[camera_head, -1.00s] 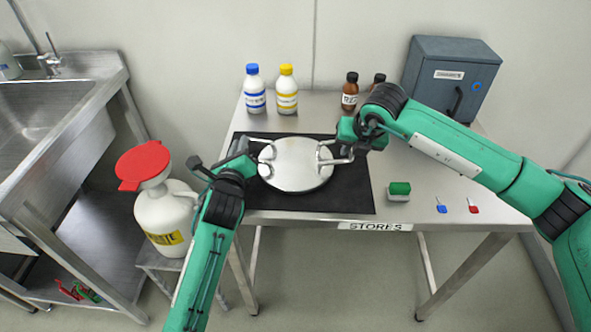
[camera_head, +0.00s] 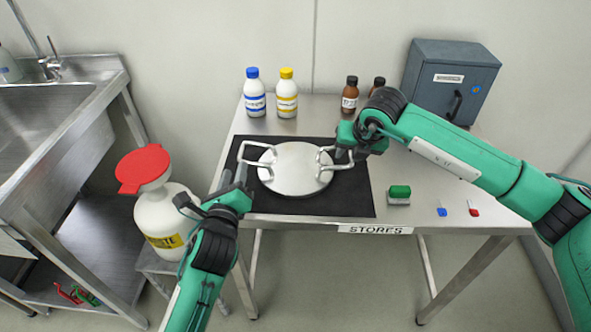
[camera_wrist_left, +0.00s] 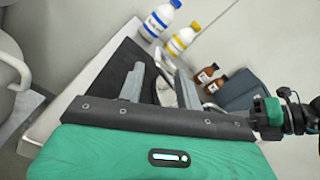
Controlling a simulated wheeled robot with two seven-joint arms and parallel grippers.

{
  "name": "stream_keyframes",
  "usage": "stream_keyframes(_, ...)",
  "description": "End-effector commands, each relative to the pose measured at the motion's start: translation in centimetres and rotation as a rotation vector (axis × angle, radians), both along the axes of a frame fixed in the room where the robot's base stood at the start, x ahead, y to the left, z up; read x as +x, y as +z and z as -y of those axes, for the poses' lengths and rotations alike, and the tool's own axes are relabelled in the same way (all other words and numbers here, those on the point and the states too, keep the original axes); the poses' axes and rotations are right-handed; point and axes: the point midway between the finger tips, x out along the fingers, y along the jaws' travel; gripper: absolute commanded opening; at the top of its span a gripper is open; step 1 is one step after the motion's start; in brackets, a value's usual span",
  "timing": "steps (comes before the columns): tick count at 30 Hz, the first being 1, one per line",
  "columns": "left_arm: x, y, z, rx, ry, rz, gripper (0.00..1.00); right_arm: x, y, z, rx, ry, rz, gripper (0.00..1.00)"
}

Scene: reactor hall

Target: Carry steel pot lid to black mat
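The steel pot lid (camera_head: 296,170) is a round metal disc with a bent bar handle on its left and one on its right. It lies flat on the black mat (camera_head: 335,201) on the steel table. My left gripper (camera_head: 234,181) is open and empty, left of the lid and apart from its left handle. Its two separated fingers show in the left wrist view (camera_wrist_left: 150,84), with part of the lid (camera_wrist_left: 188,91) beyond them. My right gripper (camera_head: 343,150) is at the lid's right handle; its fingers are too small and hidden to tell whether they grip.
A blue-capped bottle (camera_head: 255,95), a yellow-capped bottle (camera_head: 287,96) and two brown bottles (camera_head: 350,94) stand behind the mat. A grey cabinet (camera_head: 447,80) is at back right. A green-topped block (camera_head: 399,194) lies right of the mat. A red-topped white container (camera_head: 165,215) stands left of the table.

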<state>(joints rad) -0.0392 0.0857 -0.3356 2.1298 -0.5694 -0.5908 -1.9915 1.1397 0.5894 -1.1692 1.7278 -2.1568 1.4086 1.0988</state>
Motion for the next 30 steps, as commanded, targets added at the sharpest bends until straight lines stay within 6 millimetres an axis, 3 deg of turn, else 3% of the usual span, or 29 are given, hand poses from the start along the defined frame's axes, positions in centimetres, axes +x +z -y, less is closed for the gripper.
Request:
stream_keyframes(6, -2.8, 0.0, -0.1, 0.000, -0.001, -0.001, 0.35, 0.0, 0.0, 0.0, -0.001, 0.000, 0.000, 0.32)
stream_keyframes(13, -3.5, 0.0, -0.1, 0.000, 0.000, 0.000, 0.35, -0.4, 1.0, 0.2, 0.000, 0.000, 0.001, 0.32)
stream_keyframes(24, -3.5, 0.0, -0.1, 0.000, 0.000, 0.000, 0.35, -3.2, 7.7, 1.5, 0.000, -0.001, 0.003, 0.32)
stream_keyframes(30, -3.5, 0.0, -0.1, 0.000, 0.000, 0.000, 0.35, -4.3, 10.2, 1.9, 0.000, 0.000, 0.001, 0.32)
